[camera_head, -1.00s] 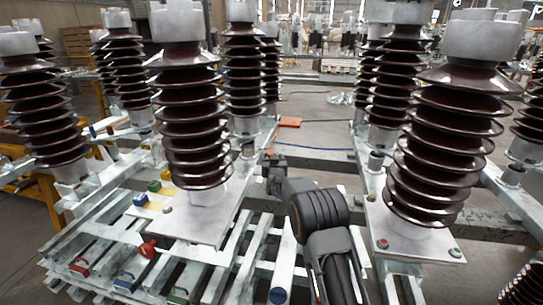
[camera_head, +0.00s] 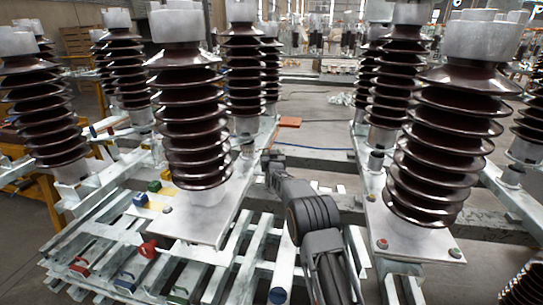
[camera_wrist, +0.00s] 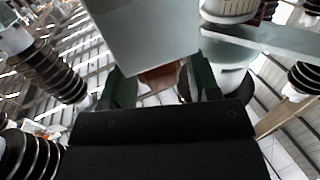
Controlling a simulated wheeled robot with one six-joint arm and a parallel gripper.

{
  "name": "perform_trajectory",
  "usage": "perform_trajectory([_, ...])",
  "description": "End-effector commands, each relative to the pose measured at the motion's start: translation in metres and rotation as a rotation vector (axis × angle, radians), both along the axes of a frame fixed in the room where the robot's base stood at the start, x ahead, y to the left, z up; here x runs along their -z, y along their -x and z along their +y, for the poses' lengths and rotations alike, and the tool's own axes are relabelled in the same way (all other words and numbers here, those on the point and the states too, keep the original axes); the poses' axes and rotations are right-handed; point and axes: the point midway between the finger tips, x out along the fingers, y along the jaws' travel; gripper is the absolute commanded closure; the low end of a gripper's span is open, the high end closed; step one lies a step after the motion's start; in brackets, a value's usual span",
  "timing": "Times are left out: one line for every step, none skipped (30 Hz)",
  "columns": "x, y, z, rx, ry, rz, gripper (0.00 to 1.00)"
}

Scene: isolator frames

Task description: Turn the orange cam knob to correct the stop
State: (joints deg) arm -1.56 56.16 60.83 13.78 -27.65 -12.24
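In the wrist view, an orange-brown piece (camera_wrist: 162,76), which looks like the cam knob, shows just beyond and between my two dark green fingers. A pale grey plate (camera_wrist: 145,35) covers part of the view above it. My gripper (camera_wrist: 160,84) has its fingers apart, one on each side of the piece; I cannot tell whether either touches it. In the head view, my gripper (camera_head: 270,162) is small, at the far end of my dark arm between the two front insulator columns. The knob cannot be made out there.
Brown ribbed insulators stand close on the left (camera_head: 190,130) and right (camera_head: 437,150), on galvanized beams. An orange flat piece (camera_head: 289,122) lies farther back. A red knob (camera_head: 148,248) and several coloured blocks sit at the lower left. Open floor shows between the frames.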

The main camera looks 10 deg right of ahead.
Motion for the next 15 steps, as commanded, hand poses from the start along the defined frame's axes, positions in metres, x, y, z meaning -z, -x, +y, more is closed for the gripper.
perform_trajectory([-0.0001, 0.0001, 0.0000, 0.000, 0.000, 0.000, 0.49])
perform_trajectory([-0.0001, 0.0001, 0.0000, 0.000, 0.000, 0.000, 0.52])
perform_trajectory([-0.0001, 0.0001, 0.0000, 0.000, 0.000, 0.000, 0.56])
perform_trajectory([-0.0001, 0.0001, 0.0000, 0.000, 0.000, 0.000, 0.59])
perform_trajectory([-0.0001, 0.0001, 0.0000, 0.000, 0.000, 0.000, 0.62])
perform_trajectory([-0.0002, 0.0001, 0.0000, 0.000, 0.000, 0.000, 0.65])
perform_trajectory([-0.0001, 0.0001, 0.0001, 0.000, 0.000, 0.000, 0.68])
perform_trajectory([-0.0002, 0.0001, 0.0001, 0.000, 0.000, 0.000, 0.71])
perform_trajectory([-0.0002, 0.0001, 0.0001, 0.000, 0.000, 0.000, 0.75])
perform_trajectory([-0.0002, 0.0001, 0.0001, 0.000, 0.000, 0.000, 0.78])
perform_trajectory([-0.0002, 0.0001, 0.0001, 0.000, 0.000, 0.000, 0.81])
perform_trajectory([-0.0002, 0.0001, 0.0001, 0.000, 0.000, 0.000, 0.83])
perform_trajectory([-0.0001, 0.0001, 0.0001, 0.000, 0.000, 0.000, 0.83])
perform_trajectory([0.0001, 0.0001, 0.0001, -0.001, 0.000, 0.000, 0.83])
perform_trajectory([0.0004, 0.0000, 0.0001, -0.003, 0.000, -0.001, 0.83])
